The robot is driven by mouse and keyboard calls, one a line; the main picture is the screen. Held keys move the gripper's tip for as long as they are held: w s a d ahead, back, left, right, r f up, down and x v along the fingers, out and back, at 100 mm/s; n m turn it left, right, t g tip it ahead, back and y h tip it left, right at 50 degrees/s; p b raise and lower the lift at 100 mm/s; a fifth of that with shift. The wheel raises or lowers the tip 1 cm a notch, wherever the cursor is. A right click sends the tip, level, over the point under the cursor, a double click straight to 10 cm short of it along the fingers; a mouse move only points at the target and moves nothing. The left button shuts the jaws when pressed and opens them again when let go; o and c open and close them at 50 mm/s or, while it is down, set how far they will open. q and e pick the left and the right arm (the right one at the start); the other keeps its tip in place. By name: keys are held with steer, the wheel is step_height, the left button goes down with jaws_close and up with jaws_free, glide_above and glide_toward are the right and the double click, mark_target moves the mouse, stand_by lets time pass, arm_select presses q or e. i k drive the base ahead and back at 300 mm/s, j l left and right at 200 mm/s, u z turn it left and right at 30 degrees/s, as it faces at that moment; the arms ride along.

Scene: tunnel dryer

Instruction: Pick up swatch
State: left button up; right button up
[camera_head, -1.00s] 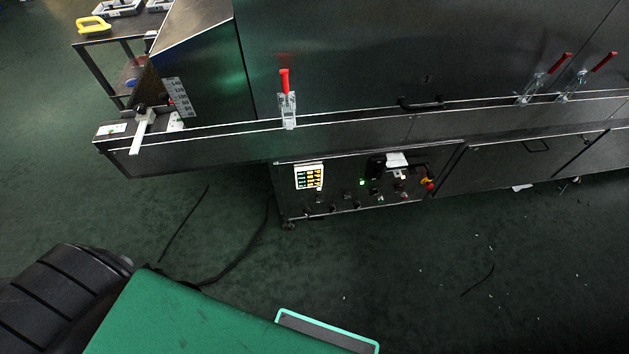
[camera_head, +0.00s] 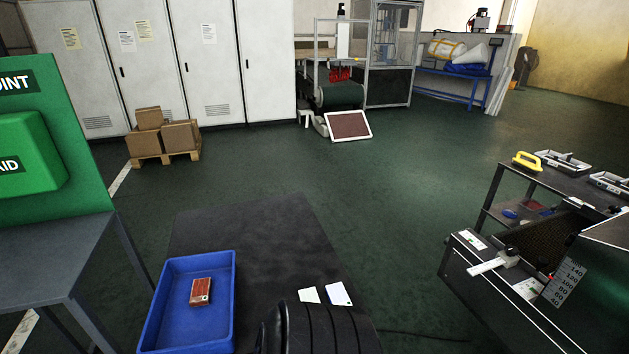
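A dark table (camera_head: 265,235) stands in front of me at the lower middle. Two small white pieces lie on it, a left one (camera_head: 309,295) and a right one (camera_head: 339,294), both flat; they may be swatches. A blue tray (camera_head: 226,285) sits at the table's left side. In it lies a small red-brown block or bundle (camera_head: 201,291) with a pale edge; I cannot tell whether it is a swatch. A black ribbed part of mine covers the table's near edge. Neither of my grippers is in view.
The dryer's infeed end (camera_head: 500,265) with a white lever is at the right. A dark side table (camera_head: 575,181) with a yellow-handled tool (camera_head: 527,161) stands behind it. A grey table (camera_head: 55,245) is at the left. Boxes on a pallet (camera_head: 165,157) stand by lockers. The middle floor is clear.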

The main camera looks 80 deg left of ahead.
mark_target(337, 294)
steer(key=u, duration=2.45)
